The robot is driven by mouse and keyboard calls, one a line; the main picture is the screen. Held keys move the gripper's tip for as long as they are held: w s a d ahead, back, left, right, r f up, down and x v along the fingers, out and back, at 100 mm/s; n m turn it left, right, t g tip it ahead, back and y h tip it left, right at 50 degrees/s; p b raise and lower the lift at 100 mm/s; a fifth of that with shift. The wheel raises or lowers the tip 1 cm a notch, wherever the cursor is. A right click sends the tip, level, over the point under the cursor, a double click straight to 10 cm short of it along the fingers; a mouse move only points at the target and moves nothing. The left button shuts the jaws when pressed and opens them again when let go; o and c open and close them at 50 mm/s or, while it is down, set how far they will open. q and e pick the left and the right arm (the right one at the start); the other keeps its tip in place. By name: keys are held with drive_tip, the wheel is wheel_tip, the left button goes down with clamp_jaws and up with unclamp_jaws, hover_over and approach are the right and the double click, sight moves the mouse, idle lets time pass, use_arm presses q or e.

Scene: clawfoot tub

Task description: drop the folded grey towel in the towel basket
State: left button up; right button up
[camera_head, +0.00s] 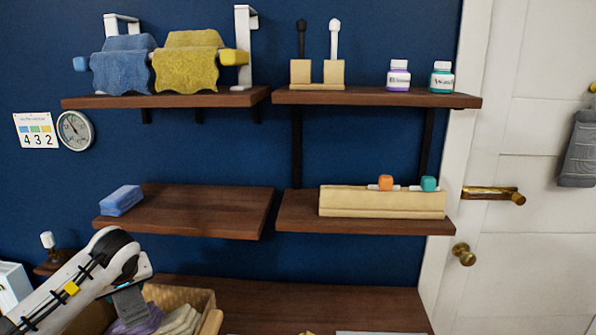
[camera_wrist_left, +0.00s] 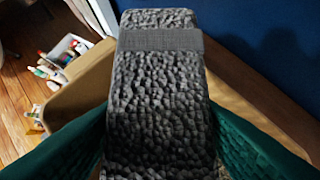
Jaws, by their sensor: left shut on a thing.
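My left gripper (camera_head: 128,289) reaches in from the lower left, above the left part of the towel basket (camera_head: 205,298). It is shut on the folded grey towel (camera_head: 130,305), which hangs below the jaws. In the left wrist view the grey towel (camera_wrist_left: 160,95), knobbly with a smooth band, fills the space between the green fingers (camera_wrist_left: 160,150). The woven tan basket holds a purple towel (camera_head: 142,322) and a cream towel (camera_head: 180,321). The arm and grey towel hide part of the basket. My right gripper is not in view.
The basket is on a low wooden shelf (camera_head: 320,300). Above it, a wooden shelf (camera_head: 200,212) carries a blue folded cloth (camera_head: 121,200). Another shelf to the right holds a long tan box (camera_head: 380,202). Another grey towel (camera_head: 580,150) hangs on the white door.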

use_arm(q)
drive_tip(key=o, duration=1.1)
drive_tip(key=shift+f, duration=0.15)
